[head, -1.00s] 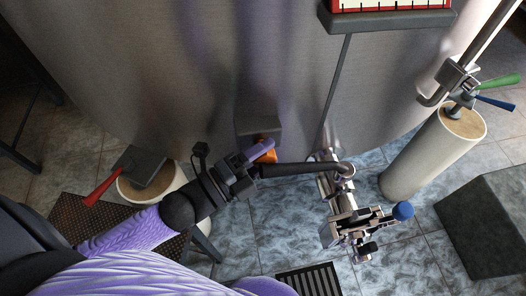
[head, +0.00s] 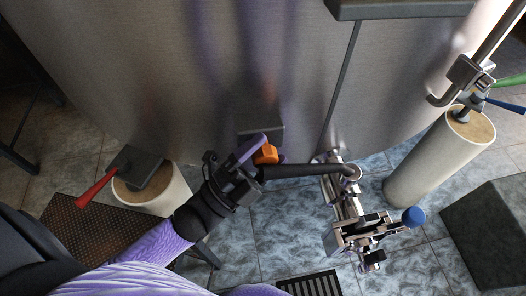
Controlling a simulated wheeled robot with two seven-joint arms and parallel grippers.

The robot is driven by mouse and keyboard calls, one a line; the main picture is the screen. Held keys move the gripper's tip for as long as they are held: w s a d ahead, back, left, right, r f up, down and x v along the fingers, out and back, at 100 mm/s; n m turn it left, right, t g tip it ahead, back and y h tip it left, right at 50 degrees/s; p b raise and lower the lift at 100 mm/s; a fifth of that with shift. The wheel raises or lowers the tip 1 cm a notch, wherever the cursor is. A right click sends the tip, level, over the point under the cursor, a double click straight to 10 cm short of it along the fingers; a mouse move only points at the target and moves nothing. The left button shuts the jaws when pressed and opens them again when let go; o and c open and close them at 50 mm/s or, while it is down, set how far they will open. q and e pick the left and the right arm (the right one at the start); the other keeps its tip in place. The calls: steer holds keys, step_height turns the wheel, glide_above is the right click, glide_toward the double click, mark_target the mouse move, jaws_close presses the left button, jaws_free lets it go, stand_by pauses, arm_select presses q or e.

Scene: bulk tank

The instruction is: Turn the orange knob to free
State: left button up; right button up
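The orange knob (head: 266,154) sits on the front of a dark grey box (head: 260,118) low on the tank wall. My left gripper (head: 264,157) is at the knob, its arm coming from the lower left. One purple finger lies along the knob's left side, very close to or touching it. The other finger is largely hidden, so I cannot tell whether the gripper is closed on the knob.
A dark pipe (head: 310,171) runs right from beside my gripper to a metal valve assembly with a blue knob (head: 413,217). A red lever (head: 97,188) stands left on a pale post. Another pale post (head: 440,155) and a dark block (head: 487,238) stand right.

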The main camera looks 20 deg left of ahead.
arm_select(q)
steer(key=shift+s+a+f, duration=0.15)
steer(key=shift+s+f, duration=0.05)
steer(key=shift+s, duration=0.1)
steer(key=v, duration=0.9)
steer(key=shift+p, duration=0.45)
steer(key=shift+s+a, duration=0.1)
